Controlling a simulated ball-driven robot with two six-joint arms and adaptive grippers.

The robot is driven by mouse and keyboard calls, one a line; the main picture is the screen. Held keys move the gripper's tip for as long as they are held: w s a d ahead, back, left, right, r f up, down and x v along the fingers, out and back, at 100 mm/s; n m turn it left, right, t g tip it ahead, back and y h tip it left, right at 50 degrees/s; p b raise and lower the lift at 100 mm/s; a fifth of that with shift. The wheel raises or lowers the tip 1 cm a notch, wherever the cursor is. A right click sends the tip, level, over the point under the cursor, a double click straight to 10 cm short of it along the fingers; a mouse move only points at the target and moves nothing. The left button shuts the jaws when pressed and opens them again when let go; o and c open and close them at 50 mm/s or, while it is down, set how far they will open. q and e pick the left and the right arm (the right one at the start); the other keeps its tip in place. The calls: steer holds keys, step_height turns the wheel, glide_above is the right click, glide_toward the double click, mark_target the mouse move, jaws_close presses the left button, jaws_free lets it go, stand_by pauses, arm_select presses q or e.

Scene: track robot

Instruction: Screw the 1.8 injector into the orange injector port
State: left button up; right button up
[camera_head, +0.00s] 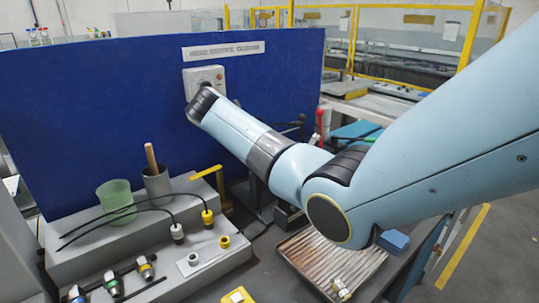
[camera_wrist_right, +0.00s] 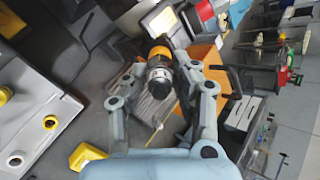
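My right gripper (camera_wrist_right: 160,72) is shut on an injector (camera_wrist_right: 159,77) with an orange band and a black and silver body, which shows between its fingers. In the head view my right arm crosses from the right and hides the right gripper. A yellow-orange port (camera_head: 224,241) stands on the grey block's low step, beside a white port (camera_head: 193,259). My left gripper is not in view.
Several injectors (camera_head: 112,284) lie in a rack at lower left. Two black cables with yellow (camera_head: 207,217) and white (camera_head: 177,232) connectors lie on the grey block (camera_head: 140,238). A green cup (camera_head: 117,202) stands behind. A ridged metal tray (camera_head: 310,255) lies to the right.

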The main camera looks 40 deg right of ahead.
jaws_close()
steer(key=m, duration=1.1)
steer(key=shift+m, duration=0.6)
